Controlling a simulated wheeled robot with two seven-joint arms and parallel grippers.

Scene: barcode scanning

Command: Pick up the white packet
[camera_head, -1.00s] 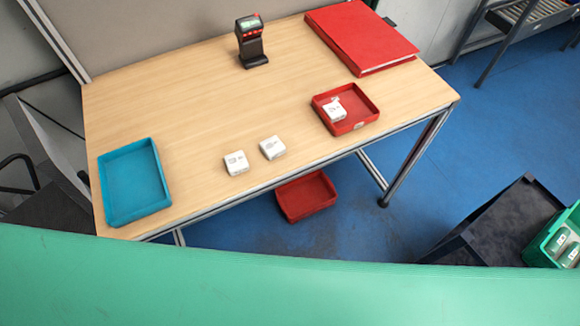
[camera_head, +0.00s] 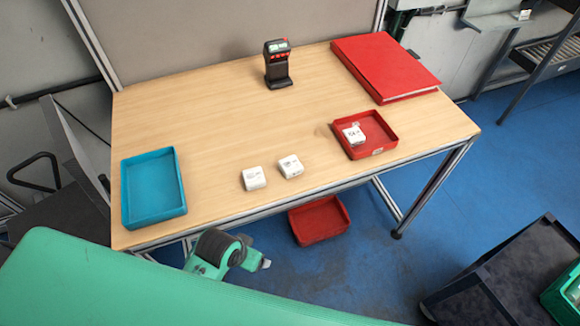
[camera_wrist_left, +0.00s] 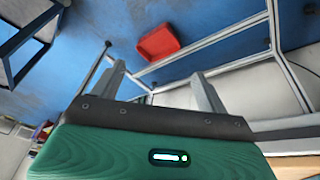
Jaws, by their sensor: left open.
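One white packet (camera_head: 254,178) lies flat near the table's front edge. A second white packet (camera_head: 290,166) lies just right of it. A third white packet (camera_head: 353,134) sits in the red tray (camera_head: 382,148) on the table. In the left wrist view my left gripper (camera_wrist_left: 160,88) is open and empty, its two fingers apart. It is off the table, with the table frame beyond it; no packet shows in that view. Part of a green arm (camera_head: 222,255) shows in front of the table in the head view. My right gripper is not identifiable in either view.
A blue tray (camera_head: 153,189) stands at the table's left. A black scanner (camera_head: 278,65) stands at the back and a red binder (camera_head: 384,68) lies at the back right. A red bin (camera_head: 320,221) is on the floor, also in the left wrist view (camera_wrist_left: 158,42). The table's middle is clear.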

